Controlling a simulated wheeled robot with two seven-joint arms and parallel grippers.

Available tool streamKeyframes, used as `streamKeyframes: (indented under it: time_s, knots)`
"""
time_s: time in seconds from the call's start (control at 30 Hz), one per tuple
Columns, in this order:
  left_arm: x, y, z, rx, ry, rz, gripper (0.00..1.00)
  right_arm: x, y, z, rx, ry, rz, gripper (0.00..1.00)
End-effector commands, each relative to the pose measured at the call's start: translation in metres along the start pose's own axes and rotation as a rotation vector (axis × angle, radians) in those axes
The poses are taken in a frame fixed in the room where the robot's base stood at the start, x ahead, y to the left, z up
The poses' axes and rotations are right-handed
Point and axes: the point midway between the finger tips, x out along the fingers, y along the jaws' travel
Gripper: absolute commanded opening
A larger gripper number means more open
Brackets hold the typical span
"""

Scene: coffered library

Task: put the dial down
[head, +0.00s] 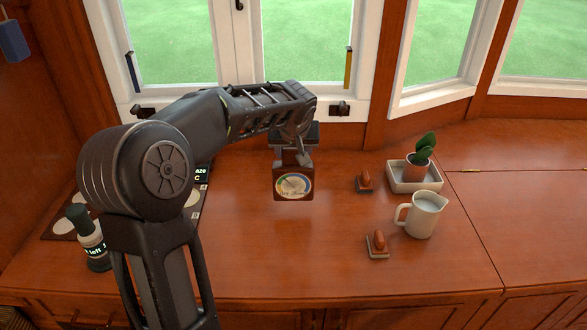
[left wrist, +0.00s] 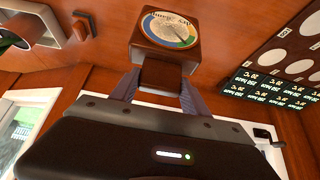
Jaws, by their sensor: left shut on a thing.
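The dial (head: 293,186) is a small dark wooden block with a coloured round face. My left gripper (head: 291,158) is shut on it from behind and above, over the middle of the wooden counter (head: 262,250). In the left wrist view the dial (left wrist: 168,35) sits between the two fingertips of my left gripper (left wrist: 160,85), its face turned outward. I cannot tell whether its underside touches the counter. My right gripper is in neither view.
Two small wooden stamps (head: 365,182) (head: 377,244) stand right of the dial. A white pitcher (head: 421,214) and a potted plant in a tray (head: 414,178) are farther right. A bottle (head: 91,238) and a board with pale circles (head: 60,226) are at left. The counter's front middle is clear.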

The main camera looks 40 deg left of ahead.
Motion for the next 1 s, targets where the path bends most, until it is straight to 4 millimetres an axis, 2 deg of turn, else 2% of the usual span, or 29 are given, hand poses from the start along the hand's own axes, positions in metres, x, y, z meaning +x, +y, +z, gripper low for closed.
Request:
streamKeyframes:
  time_s: [0.13,0.4,0.87,0.9,1.0]
  knots:
    - [0.007,0.0,0.004,0.0,-0.001,-0.001,0.0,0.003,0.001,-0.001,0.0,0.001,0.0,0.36]
    - [0.04,0.0,0.026,0.001,-0.001,-0.001,0.0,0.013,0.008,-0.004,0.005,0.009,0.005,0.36]
    - [0.045,0.0,0.029,0.0,0.001,0.0,0.0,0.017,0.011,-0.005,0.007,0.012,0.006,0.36]
    - [0.044,0.0,0.029,0.0,0.0,0.0,0.57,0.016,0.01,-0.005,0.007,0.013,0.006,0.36]
    - [0.044,0.0,0.029,0.0,-0.001,0.0,0.65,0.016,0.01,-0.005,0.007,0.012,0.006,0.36]
